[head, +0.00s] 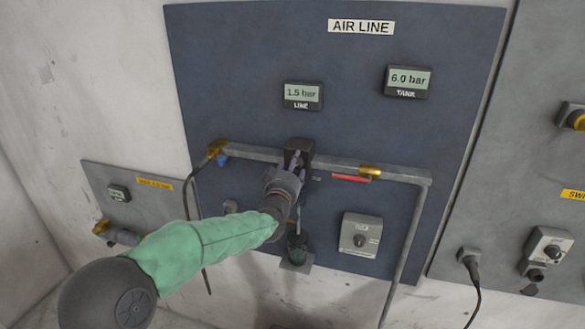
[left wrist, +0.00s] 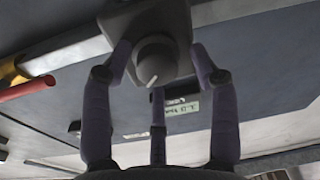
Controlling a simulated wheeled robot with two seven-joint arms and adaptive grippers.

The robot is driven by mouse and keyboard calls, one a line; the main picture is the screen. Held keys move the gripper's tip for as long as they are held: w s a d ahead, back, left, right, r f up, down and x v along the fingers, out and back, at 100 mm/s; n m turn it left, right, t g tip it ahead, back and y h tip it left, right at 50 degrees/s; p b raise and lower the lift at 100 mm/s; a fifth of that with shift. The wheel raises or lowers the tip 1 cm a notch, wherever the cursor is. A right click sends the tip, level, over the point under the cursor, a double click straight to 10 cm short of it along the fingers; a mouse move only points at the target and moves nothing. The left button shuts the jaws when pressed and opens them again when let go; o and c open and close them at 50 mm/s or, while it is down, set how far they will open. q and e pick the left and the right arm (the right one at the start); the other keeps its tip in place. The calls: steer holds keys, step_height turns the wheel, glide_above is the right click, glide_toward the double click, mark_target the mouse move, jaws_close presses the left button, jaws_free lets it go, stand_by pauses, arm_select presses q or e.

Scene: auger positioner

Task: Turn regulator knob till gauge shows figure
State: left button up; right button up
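The LINE gauge (head: 302,95) on the blue panel reads 1.5 bar. The dark regulator block (head: 300,146) sits on the pipe below it, mostly covered by my left gripper (head: 295,162). In the left wrist view the round grey regulator knob (left wrist: 156,62) has a white pointer mark and sits on its square body (left wrist: 150,20). My left gripper's fingers (left wrist: 160,78) are spread around the knob, with gaps visible between them and it. A small display (left wrist: 183,107) shows upside down behind the fingers. My right gripper is in neither view.
The TANK gauge (head: 408,82) reads 6.0 bar. A red valve lever (head: 350,178) lies on the pipe (head: 405,176) right of my gripper. A grey dial box (head: 361,236) is lower right. A glass bowl unit (head: 297,252) hangs below my wrist.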

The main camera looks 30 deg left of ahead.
arm_select(q)
steer(key=v, duration=1.2)
steer(key=shift+d+f, duration=0.1)
